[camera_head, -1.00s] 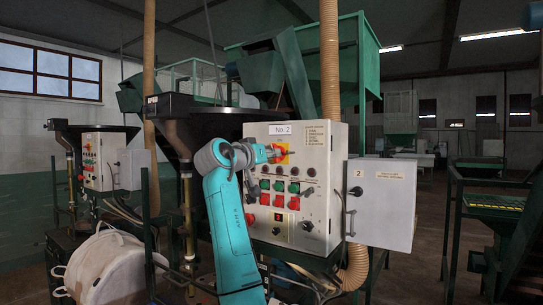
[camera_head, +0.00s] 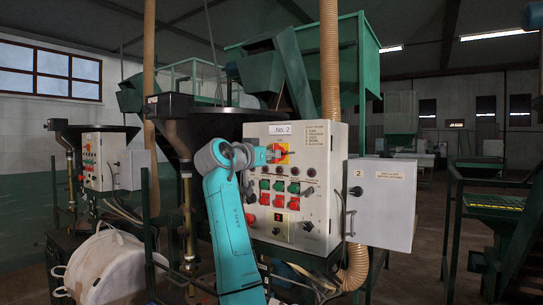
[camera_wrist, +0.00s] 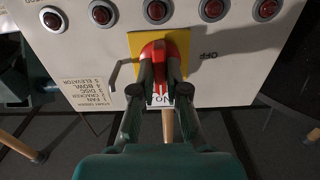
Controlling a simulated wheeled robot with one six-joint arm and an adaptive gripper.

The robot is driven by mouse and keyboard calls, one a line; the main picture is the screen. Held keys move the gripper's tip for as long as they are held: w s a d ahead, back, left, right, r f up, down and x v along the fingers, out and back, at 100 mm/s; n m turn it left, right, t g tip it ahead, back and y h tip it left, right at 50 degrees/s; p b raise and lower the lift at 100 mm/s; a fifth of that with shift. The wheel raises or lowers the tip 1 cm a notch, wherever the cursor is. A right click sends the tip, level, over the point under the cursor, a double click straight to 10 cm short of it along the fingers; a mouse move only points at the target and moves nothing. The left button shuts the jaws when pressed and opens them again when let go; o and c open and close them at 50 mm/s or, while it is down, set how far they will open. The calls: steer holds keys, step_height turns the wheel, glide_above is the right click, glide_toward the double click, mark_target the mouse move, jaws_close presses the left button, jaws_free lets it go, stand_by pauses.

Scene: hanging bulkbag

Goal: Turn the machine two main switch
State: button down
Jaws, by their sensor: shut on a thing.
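The machine two control box (camera_head: 318,150) carries a "No. 2" label. Its main switch is a red knob on a yellow plate near the top, partly behind my gripper in the head view. In the wrist view the red main switch (camera_wrist: 168,48) sits on the yellow plate (camera_wrist: 134,46), with the word "OFF" beside it. My gripper (camera_wrist: 161,84) is shut on the red knob, one finger on each side. In the head view my gripper (camera_head: 272,153) reaches the switch from the left.
Below the switch are a row of dark red lamps (camera_head: 294,172) and green and red buttons (camera_head: 279,186). An open side door (camera_head: 384,205) marked 2 stands to the right. A white bulk bag (camera_head: 108,265) is at lower left. A similar panel (camera_head: 98,160) is further left.

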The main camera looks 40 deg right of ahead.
steer(key=c, duration=1.2)
jaws_free()
steer(key=shift+a, duration=0.15)
steer(key=v, duration=1.1)
steer(key=shift+s+a, duration=0.15)
steer(key=shift+a, duration=0.25)
steer(key=shift+f, duration=0.1)
